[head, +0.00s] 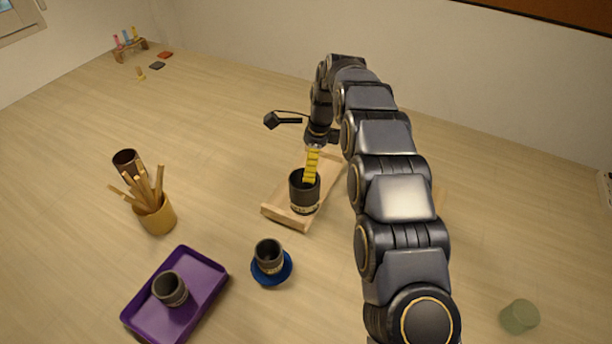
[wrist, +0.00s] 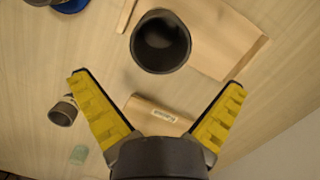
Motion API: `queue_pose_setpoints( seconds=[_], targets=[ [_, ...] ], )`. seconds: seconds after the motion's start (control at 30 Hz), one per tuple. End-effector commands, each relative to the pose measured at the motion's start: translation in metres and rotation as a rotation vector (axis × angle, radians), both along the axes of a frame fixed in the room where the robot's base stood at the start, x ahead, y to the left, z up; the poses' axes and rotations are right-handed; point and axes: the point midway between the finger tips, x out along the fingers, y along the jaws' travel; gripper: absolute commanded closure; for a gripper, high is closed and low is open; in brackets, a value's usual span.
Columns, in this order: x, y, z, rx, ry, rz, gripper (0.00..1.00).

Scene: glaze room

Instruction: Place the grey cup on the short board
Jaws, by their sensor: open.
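A dark grey cup (head: 304,197) with a pale band near its base stands upright on a light wooden board (head: 277,206) with raised end strips. In the wrist view the cup (wrist: 160,66) shows its open mouth, with the board (wrist: 218,42) around and behind it. My gripper (head: 311,180) is above the cup, its yellow fingers overlapping the cup's mouth in the head view. In the wrist view its fingers (wrist: 158,84) are spread wide with nothing gripped, the cup just beyond the tips. I cannot tell whether the fingers touch the cup.
Similar cups stand on a blue saucer (head: 286,272) and a purple tray (head: 200,275). A stick holder (head: 158,218) and brown cup (head: 126,161) are at left.

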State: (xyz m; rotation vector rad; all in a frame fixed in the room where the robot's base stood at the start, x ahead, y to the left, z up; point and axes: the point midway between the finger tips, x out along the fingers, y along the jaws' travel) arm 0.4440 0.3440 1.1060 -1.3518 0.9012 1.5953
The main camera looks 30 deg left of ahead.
Motion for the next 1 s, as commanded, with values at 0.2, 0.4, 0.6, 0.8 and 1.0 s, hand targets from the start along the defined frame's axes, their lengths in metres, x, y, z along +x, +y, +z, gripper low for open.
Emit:
queue_pose_setpoints(
  seconds=[0.2, 0.4, 0.6, 0.8, 1.0],
  targets=[
    [0.004, -0.005, 0.037, 0.005, -0.006, -0.002, 0.00],
    [0.004, -0.007, 0.048, 0.002, -0.001, -0.001, 0.00],
    [0.004, -0.008, 0.048, 0.002, -0.001, -0.001, 0.00],
    [-0.001, -0.038, 0.072, 0.003, -0.010, 0.075, 0.00],
    [-0.032, -0.116, 0.120, 0.002, -0.029, 0.299, 0.00]
  ],
)
